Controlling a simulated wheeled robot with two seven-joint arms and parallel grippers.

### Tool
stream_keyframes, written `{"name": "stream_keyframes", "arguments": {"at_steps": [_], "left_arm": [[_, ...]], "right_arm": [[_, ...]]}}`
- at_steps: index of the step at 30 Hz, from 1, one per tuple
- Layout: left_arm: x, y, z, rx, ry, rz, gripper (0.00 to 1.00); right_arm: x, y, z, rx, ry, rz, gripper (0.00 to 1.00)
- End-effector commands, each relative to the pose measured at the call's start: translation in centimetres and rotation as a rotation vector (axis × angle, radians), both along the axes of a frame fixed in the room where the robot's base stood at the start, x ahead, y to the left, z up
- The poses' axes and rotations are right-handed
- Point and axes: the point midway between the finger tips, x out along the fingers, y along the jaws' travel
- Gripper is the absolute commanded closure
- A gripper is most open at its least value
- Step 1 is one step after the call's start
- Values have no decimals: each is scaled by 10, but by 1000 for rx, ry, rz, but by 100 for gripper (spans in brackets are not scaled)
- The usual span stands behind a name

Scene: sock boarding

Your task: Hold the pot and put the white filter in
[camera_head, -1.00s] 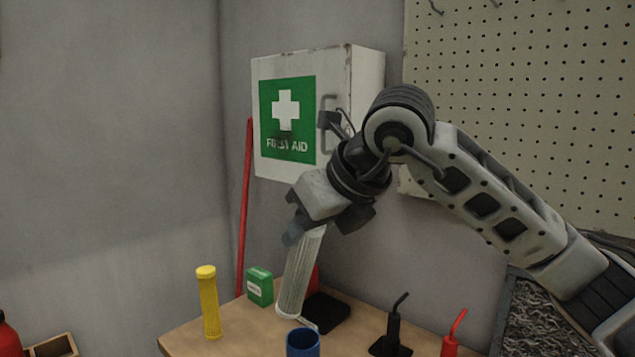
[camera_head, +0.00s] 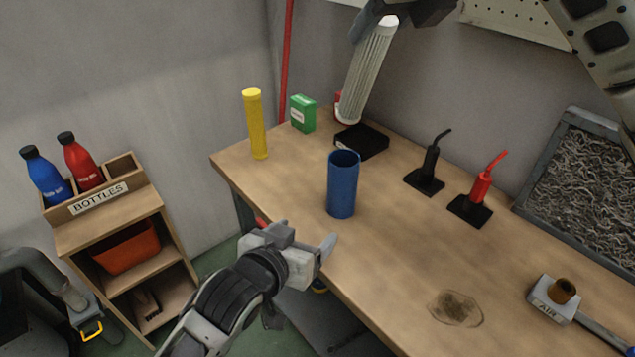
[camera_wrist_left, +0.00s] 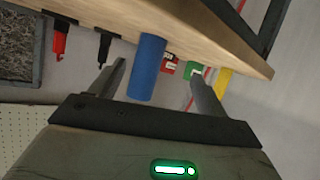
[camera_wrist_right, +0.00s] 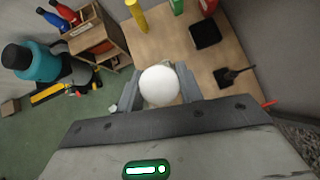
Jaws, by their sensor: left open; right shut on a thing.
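The pot is an open blue cylinder (camera_head: 342,190) standing upright on the workbench. It also shows between the open fingers in the left wrist view (camera_wrist_left: 147,68). The white filter (camera_head: 366,72) is a long ribbed cylinder, slightly tilted, held above the back of the bench. Its round white end shows in the right wrist view (camera_wrist_right: 159,85). My right gripper (camera_head: 385,22) is shut on the filter's upper end and partly cut off by the top edge. My left gripper (camera_head: 312,245) is open and empty, in front of the pot near the bench's front edge, apart from it.
A yellow filter (camera_head: 255,125) and a green box (camera_head: 303,114) stand at the back left. A black pad (camera_head: 361,142) lies behind the pot. Black (camera_head: 428,170) and red (camera_head: 480,188) tools stand to the right. A bottle shelf (camera_head: 110,215) is at the left.

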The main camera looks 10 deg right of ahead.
Motion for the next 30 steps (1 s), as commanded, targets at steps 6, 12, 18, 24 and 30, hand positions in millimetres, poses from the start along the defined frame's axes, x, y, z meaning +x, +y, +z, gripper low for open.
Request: {"name": "stream_keyframes", "arguments": {"at_steps": [6,12,18,24,30], "left_arm": [[20,-25,33,47,-55,-40,24],[30,-34,36,58,-63,-45,24],[55,-50,24,58,-64,-44,24],[85,-70,9,57,-64,-44,24],[105,-84,-2,56,-63,-45,24]], "right_arm": [[0,0,0,0,-1,0,98],[0,0,0,0,-1,0,98],[0,0,0,0,-1,0,98],[0,0,0,0,-1,0,98],[0,0,0,0,-1,0,98]]}}
